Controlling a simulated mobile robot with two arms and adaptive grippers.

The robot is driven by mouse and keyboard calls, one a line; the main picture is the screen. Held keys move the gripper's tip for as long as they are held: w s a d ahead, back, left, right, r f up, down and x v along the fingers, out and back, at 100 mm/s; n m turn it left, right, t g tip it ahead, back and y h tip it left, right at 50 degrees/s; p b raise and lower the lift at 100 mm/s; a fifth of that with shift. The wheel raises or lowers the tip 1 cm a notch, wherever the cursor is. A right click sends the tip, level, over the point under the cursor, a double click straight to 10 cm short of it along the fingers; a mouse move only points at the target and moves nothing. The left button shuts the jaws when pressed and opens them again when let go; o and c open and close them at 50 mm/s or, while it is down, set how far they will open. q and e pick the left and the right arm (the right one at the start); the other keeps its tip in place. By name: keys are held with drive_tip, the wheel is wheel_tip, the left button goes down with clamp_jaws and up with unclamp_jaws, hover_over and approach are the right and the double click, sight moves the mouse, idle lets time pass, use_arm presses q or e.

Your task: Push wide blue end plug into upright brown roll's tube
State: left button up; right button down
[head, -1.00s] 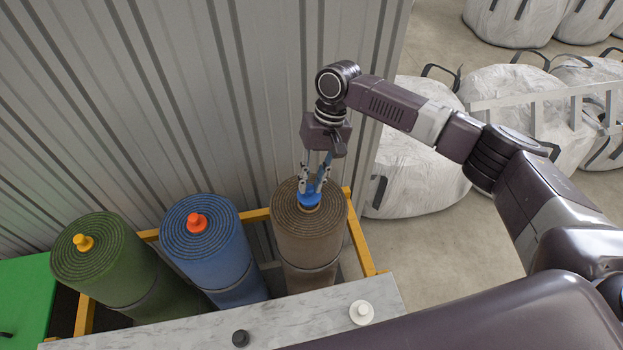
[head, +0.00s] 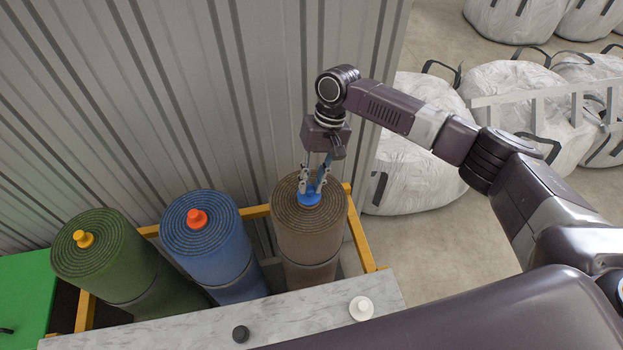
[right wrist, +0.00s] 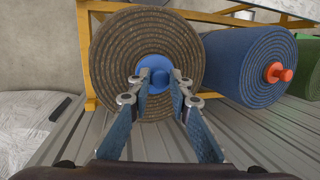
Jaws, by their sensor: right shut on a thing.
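The brown roll (head: 308,232) stands upright at the right of the row of rolls. The blue end plug (head: 309,199) sits at the centre of its top, over the tube, with its wide flange at the roll's top face. My right gripper (head: 312,188) points down from above, shut on the plug's knob. In the right wrist view the fingers (right wrist: 160,88) close on the blue plug (right wrist: 154,68) at the middle of the brown spiral (right wrist: 183,45). The tube mouth is hidden under the plug. My left gripper is not in view.
A blue roll (head: 205,238) with an orange plug (head: 197,218) and a green roll (head: 112,258) with a yellow plug (head: 82,239) stand to the left. A yellow frame (head: 360,243) surrounds the rolls. A grey slab (head: 290,306) in front bears a white plug (head: 361,308) and a black plug (head: 240,334).

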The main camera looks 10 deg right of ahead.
drive_tip(key=shift+f, duration=0.7)
drive_tip(key=c, duration=1.7)
unclamp_jaws()
drive_tip(key=shift+r, duration=0.15)
drive_tip(key=v, duration=1.1)
drive_tip(key=shift+w+d+r, duration=0.1)
drive_tip(key=shift+r, duration=0.3)
